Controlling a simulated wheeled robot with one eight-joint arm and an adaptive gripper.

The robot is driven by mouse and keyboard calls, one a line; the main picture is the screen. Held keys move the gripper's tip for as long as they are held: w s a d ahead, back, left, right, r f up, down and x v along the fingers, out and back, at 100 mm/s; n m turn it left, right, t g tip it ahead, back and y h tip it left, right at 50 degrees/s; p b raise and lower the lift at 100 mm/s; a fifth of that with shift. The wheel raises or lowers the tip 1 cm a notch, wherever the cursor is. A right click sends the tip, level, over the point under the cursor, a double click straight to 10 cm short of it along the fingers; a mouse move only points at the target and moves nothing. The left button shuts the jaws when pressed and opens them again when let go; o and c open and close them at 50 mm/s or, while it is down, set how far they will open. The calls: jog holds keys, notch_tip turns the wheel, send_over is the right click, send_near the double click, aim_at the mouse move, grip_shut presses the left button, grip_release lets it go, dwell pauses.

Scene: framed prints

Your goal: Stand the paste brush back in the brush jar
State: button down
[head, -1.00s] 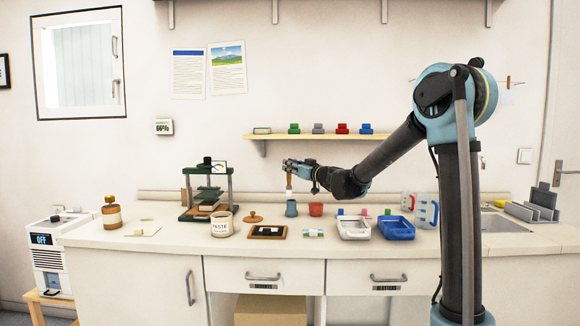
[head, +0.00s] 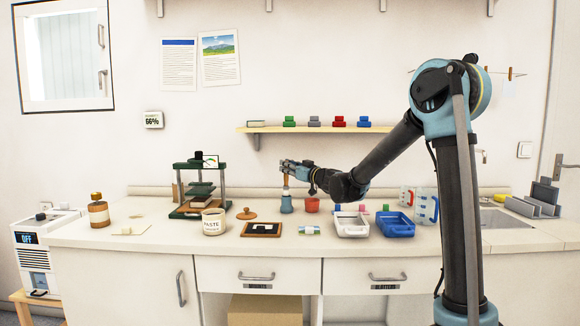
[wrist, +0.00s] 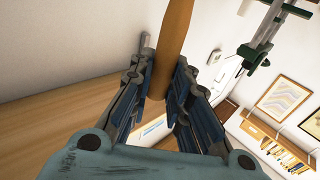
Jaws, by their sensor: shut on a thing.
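My gripper (head: 286,166) is shut on the wooden handle of the paste brush (head: 286,181). The brush hangs upright below the jaws, directly over a small blue jar (head: 287,205) on the counter. Its pale lower end is at the jar's mouth in the head view; I cannot tell whether it is inside. In the wrist view, the handle (wrist: 173,45) runs between the fingers (wrist: 160,90); the jar cannot be made out there.
A red pot (head: 312,205) stands close right of the jar. A paste tub (head: 214,222), a wooden lid (head: 246,214) and a green press (head: 201,190) are to the left. White (head: 350,226) and blue (head: 396,227) trays are to the right. A shelf (head: 262,130) is above.

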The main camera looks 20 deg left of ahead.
aim_at(287, 184)
jog(key=shift+f, duration=2.25)
jog(key=shift+f, duration=0.1)
jog(key=c, duration=1.4)
grip_release()
jog(key=shift+c, duration=0.2)
